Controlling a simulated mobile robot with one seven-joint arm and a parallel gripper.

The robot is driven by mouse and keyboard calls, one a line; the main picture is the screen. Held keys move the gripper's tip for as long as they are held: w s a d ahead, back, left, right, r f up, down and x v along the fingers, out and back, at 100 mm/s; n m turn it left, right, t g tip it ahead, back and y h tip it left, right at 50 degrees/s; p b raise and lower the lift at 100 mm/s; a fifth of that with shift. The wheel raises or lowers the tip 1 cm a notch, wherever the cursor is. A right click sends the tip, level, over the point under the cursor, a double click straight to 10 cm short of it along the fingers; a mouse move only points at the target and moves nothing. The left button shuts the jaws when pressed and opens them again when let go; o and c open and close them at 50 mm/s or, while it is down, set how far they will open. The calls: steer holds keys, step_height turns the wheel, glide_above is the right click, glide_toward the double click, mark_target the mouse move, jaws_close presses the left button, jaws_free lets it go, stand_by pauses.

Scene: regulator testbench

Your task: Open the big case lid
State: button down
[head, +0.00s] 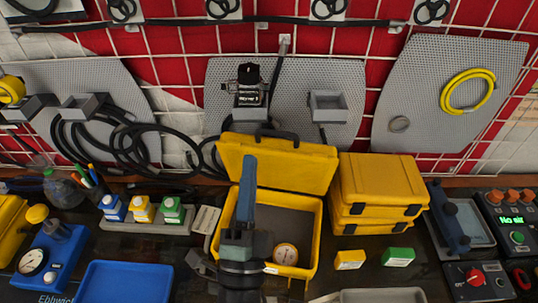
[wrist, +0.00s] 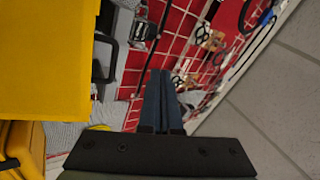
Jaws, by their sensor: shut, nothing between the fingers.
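The big yellow case (head: 317,235) stands in the middle of the bench. Its lid (head: 305,165) is up, leaning back toward the mesh wall, and the dark inside is exposed. A round gauge (head: 286,254) lies inside at the front. My gripper (head: 249,160) is shut and empty, its blue fingers pointing up in front of the lid's left part. In the wrist view the shut fingers (wrist: 161,75) are right of a large yellow panel that looks like the lid (wrist: 45,60). I cannot tell whether they touch it. My arm hides part of the case's left front.
Stacked smaller yellow cases (head: 380,180) stand close on the right. A rack of small boxes (head: 143,212) stands left, with a blue tray (head: 125,283) in front. Yellow and green boxes (head: 349,260) (head: 398,257) lie at right front. The mesh wall (head: 345,85) is behind.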

steer(key=s+d+f+m+g+h, duration=0.15)
steer(key=s+f+m, duration=0.25)
steer(key=f, duration=0.6)
steer(key=p, duration=0.4)
glide_toward(276, 135)
steer(key=shift+h, duration=0.35)
steer(key=x, duration=0.5)
steer(key=shift+w, duration=0.25)
steer(key=shift+w+r+p, duration=0.2)
steer(key=shift+w+p, duration=0.2)
steer(key=shift+w, duration=0.25)
